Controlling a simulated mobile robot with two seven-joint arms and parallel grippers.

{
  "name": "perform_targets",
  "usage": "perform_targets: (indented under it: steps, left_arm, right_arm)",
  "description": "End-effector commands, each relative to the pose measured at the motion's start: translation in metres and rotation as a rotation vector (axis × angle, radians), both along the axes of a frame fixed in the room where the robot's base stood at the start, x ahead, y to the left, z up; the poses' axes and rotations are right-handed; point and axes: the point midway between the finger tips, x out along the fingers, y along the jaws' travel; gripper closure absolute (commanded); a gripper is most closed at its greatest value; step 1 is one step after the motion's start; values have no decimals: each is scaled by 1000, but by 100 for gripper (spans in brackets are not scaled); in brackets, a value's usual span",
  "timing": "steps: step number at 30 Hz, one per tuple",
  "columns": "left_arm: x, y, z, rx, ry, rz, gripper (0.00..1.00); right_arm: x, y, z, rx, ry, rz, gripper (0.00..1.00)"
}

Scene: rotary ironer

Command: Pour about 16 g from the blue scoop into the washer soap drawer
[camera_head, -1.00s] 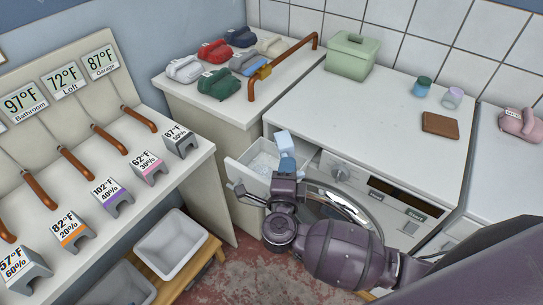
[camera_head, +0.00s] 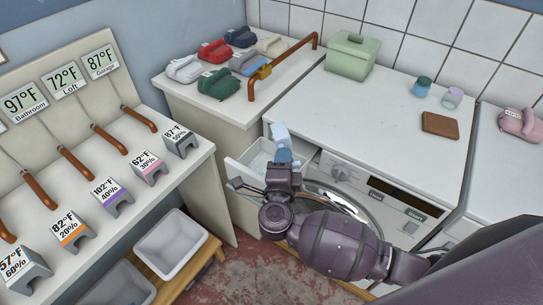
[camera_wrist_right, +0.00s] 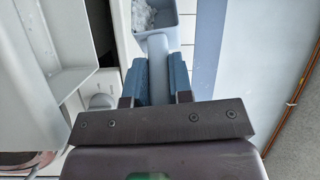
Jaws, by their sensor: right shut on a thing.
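The blue scoop (camera_head: 281,135) is held above the right part of the open washer soap drawer (camera_head: 240,163). My right gripper (camera_head: 279,165) is shut on the scoop's handle. In the right wrist view the scoop (camera_wrist_right: 157,22) holds white granules, and its handle (camera_wrist_right: 157,52) sits between my two blue finger pads (camera_wrist_right: 158,82). The drawer juts out from the washer front, with pale contents showing inside. The scoop and gripper hide part of it. I cannot see granules falling. My left gripper is not in view.
The washer (camera_head: 380,150) carries a green lidded box (camera_head: 350,58), two small jars and a brown block (camera_head: 440,123). Several coloured irons or similar items sit on the counter (camera_head: 180,90) behind the drawer. A labelled shelf (camera_head: 75,195) and grey bins (camera_head: 170,243) stand at left.

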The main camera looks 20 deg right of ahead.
Motion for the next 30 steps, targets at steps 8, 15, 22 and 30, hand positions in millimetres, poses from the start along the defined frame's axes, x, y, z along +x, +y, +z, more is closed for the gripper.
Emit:
perform_targets:
  steps: [8, 15, 22, 30]
  left_arm:
    - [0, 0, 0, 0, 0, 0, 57]
    - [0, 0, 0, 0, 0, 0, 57]
    - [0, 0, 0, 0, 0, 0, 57]
    - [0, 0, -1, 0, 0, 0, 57]
  right_arm:
    - [9, 0, 2, -21, 2, -1, 100]
    - [17, 0, 4, -40, 3, 0, 100]
    - [24, 0, 6, -58, 3, -1, 100]
    - [33, 0, 8, -80, 6, 0, 100]
